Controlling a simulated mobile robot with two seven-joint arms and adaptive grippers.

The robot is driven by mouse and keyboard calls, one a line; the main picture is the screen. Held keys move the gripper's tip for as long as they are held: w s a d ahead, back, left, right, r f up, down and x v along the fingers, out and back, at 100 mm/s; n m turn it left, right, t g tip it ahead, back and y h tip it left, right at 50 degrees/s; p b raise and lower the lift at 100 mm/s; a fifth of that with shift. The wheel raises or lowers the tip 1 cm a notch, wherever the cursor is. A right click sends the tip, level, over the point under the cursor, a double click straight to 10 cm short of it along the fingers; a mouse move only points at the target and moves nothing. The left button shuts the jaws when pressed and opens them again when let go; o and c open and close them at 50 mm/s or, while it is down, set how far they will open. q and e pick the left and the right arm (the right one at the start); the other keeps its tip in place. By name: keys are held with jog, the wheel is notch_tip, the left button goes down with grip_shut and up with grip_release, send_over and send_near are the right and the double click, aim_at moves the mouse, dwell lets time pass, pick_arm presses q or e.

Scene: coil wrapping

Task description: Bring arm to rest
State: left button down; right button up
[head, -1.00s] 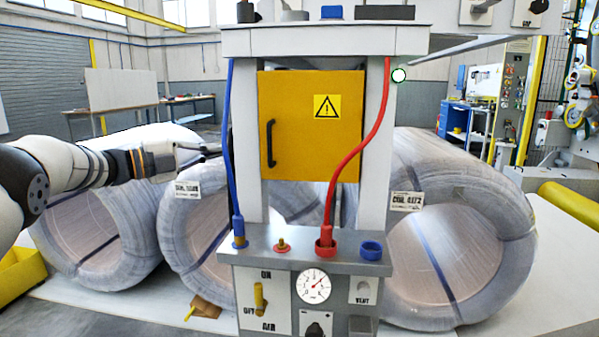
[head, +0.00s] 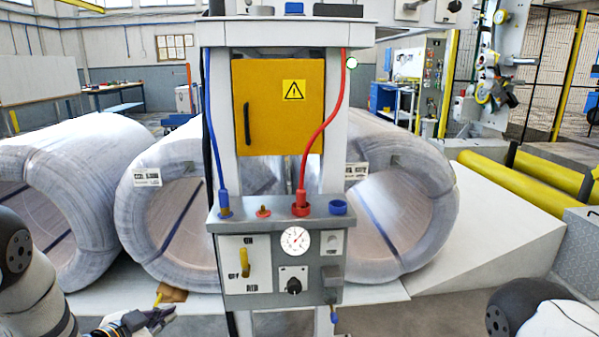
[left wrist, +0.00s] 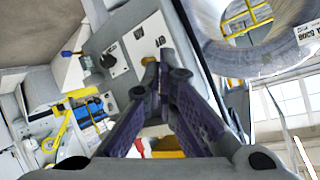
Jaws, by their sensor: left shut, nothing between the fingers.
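My left gripper (head: 162,316) is low at the bottom left of the head view, in front of the wrapped coils and left of the control panel. It is shut and empty. In the left wrist view its two dark fingers (left wrist: 160,72) meet at the tips, with the panel's switches (left wrist: 135,45) behind them. Part of my right arm (head: 540,308) shows at the bottom right of the head view; its gripper is out of view.
A grey control panel (head: 270,219) with a lever, gauge and knob stands in the middle, under a yellow cabinet (head: 280,125). Wrapped coils (head: 136,210) lie behind it. Yellow rollers (head: 530,190) are at the right. The floor right of the panel (head: 430,315) looks clear.

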pick_arm(q)
jog(key=s+d+f+n+g+y, duration=0.15)
jog(key=s+f, duration=0.25)
jog(key=s, duration=0.4)
jog(key=s+d+f+n+g, duration=0.2)
jog(key=s+f+g, duration=0.15)
jog(key=s, duration=0.35)
jog(key=s+d+f+n+g+y, duration=0.1)
jog(key=s+f+n+g, duration=0.1)
jog(key=s+f, duration=0.45)
jog(key=s+r+n+g, duration=0.1)
jog(key=s+g, duration=0.1)
jog(key=s, duration=0.7)
jog(key=s+d+r+n+g, duration=0.1)
jog(key=s+g, duration=0.2)
jog(key=s, duration=0.7)
jog(key=s+d+r+n+g+p, duration=0.1)
jog(key=s+r+g, duration=0.1)
jog(key=s, duration=0.7)
jog(key=shift+s+d+y, duration=0.2)
jog(key=shift+s+y, duration=0.1)
jog(key=shift+y, duration=0.15)
pick_arm(e)
jog(key=shift+w+r+t, duration=0.3)
jog(key=shift+w+r, duration=0.45)
jog(key=shift+c, duration=0.2)
